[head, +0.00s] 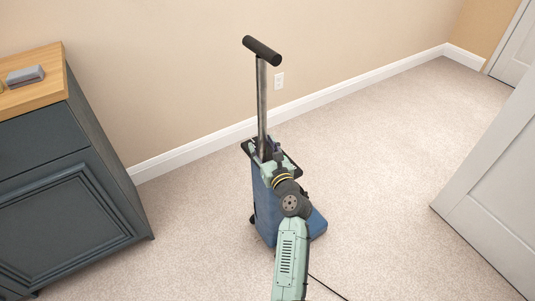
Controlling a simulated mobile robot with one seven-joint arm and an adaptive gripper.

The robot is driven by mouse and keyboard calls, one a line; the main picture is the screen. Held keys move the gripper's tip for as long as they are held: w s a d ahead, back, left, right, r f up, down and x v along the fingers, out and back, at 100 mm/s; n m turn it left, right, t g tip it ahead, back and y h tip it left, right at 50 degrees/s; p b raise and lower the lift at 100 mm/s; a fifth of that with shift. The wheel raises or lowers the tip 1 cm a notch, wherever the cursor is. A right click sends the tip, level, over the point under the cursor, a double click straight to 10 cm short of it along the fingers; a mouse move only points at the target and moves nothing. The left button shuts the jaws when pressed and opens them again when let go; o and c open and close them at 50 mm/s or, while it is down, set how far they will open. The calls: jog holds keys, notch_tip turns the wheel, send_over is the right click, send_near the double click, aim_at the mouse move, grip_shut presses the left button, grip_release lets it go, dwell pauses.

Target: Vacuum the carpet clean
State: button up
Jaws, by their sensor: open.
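An upright vacuum cleaner stands on the beige carpet (380,240) in the middle of the head view. It has a blue body (264,212), a blue foot (317,222), a grey metal pole (262,95) and a black T-shaped handle (262,50). My mint-green arm reaches up from the bottom edge and hides part of the body. My gripper (268,153) is open at the lower end of the pole, well below the handle. I cannot tell whether its fingers touch the vacuum. No clear dirt shows on the carpet.
A dark blue-grey cabinet (70,200) with a wooden top stands at the left. A grey object (25,76) lies on it. A white door (490,200) stands at the right. A thin black cord (328,288) lies at the bottom. Carpet is clear toward the back right.

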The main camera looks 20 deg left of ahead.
jog(key=shift+w+a, duration=0.2)
jog(key=shift+c, duration=0.3)
grip_shut()
dwell(0.8)
